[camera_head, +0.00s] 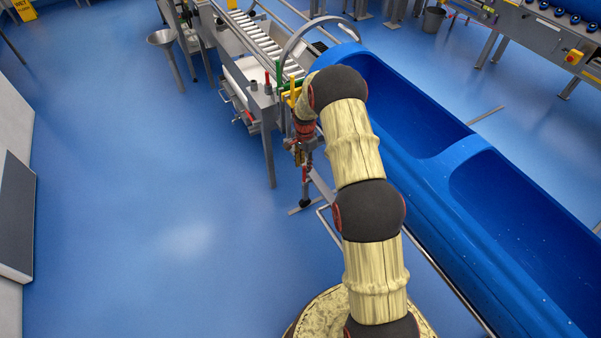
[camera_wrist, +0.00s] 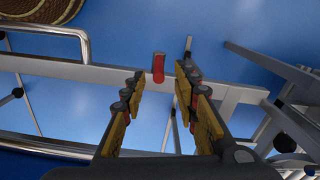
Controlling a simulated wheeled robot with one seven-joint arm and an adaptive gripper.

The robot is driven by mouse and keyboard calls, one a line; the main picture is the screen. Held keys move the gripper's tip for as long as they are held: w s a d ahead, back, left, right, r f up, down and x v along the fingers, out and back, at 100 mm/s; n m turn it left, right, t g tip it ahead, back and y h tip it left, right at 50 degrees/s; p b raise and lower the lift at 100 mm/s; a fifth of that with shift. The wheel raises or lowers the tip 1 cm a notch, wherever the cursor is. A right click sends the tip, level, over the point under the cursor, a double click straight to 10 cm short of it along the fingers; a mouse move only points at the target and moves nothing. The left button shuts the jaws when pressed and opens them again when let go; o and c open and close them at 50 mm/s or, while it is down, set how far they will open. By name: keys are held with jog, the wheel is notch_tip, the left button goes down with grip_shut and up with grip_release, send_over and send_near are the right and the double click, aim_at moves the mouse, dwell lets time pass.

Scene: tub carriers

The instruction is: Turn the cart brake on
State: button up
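In the wrist view a short red lever (camera_wrist: 158,70), which looks like the brake, is on the pale metal frame rail (camera_wrist: 90,71) of the cart. My gripper (camera_wrist: 160,78) is open, its two padded fingers apart on either side of the lever in the picture. I cannot tell how far beyond the fingertips the lever lies, and I see no contact. In the head view my gripper (camera_head: 303,155) hangs low beside the cart's blue tubs (camera_head: 480,225). The lever cannot be made out there.
A curved metal tube (camera_wrist: 45,29) and frame legs surround the lever in the wrist view. A roller conveyor (camera_head: 258,38) with coloured handles stands behind my gripper in the head view. The blue floor (camera_head: 140,190) at left is clear.

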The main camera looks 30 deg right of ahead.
aim_at(304, 181)
notch_tip(304, 181, down, 7)
jog(key=shift+s+f+b, duration=0.1)
jog(key=shift+f+b, duration=0.05)
jog(key=shift+b, duration=0.95)
jog(key=shift+c, duration=0.4)
grip_shut()
